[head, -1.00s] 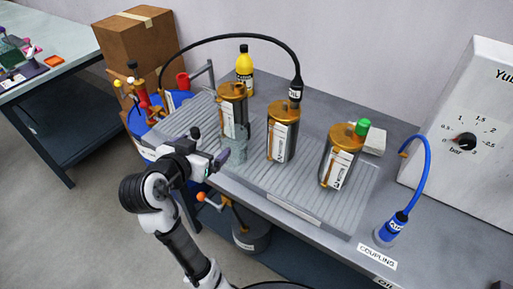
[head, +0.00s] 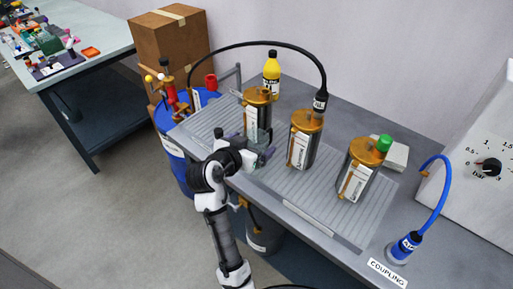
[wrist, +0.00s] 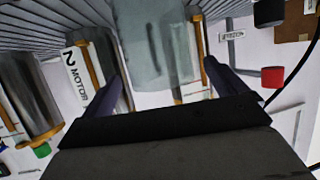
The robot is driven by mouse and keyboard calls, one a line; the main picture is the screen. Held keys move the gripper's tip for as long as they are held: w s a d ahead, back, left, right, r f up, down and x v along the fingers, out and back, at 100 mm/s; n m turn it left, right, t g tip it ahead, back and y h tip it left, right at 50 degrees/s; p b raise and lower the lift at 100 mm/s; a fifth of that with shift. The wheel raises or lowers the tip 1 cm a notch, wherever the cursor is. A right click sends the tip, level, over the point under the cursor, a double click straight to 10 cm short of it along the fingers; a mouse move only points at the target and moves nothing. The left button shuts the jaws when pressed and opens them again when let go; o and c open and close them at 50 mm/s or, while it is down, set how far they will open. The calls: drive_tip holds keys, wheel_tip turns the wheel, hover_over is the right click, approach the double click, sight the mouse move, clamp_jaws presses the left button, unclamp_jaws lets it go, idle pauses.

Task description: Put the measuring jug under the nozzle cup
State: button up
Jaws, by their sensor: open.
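The measuring jug (wrist: 158,35) is clear grey-blue. In the wrist view it lies between and just beyond the fingertips; I cannot tell whether either finger touches it. In the head view the jug (head: 264,154) is partly hidden by my gripper (head: 245,145), in front of the leftmost pump tube (head: 257,112). My gripper is open around the jug's near side in the wrist view (wrist: 162,62). A black nozzle marked OIL (head: 320,101) hangs from a black hose at the top of the middle tube (head: 304,140). I cannot make out a separate cup there.
The tubes stand on a ribbed grey tray (head: 320,215). A third tube (head: 361,170) with a green cap is at the right. A blue nozzle (head: 405,246) stands near the COUPLING label. A yellow bottle (head: 271,75) is behind; a blue drum (head: 172,150) is left.

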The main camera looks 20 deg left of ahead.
sight(261, 136)
drive_tip(key=shift+x, duration=1.55)
drive_tip(key=shift+c, duration=0.4)
drive_tip(key=c, duration=1.1)
drive_tip(key=shift+r, duration=0.15)
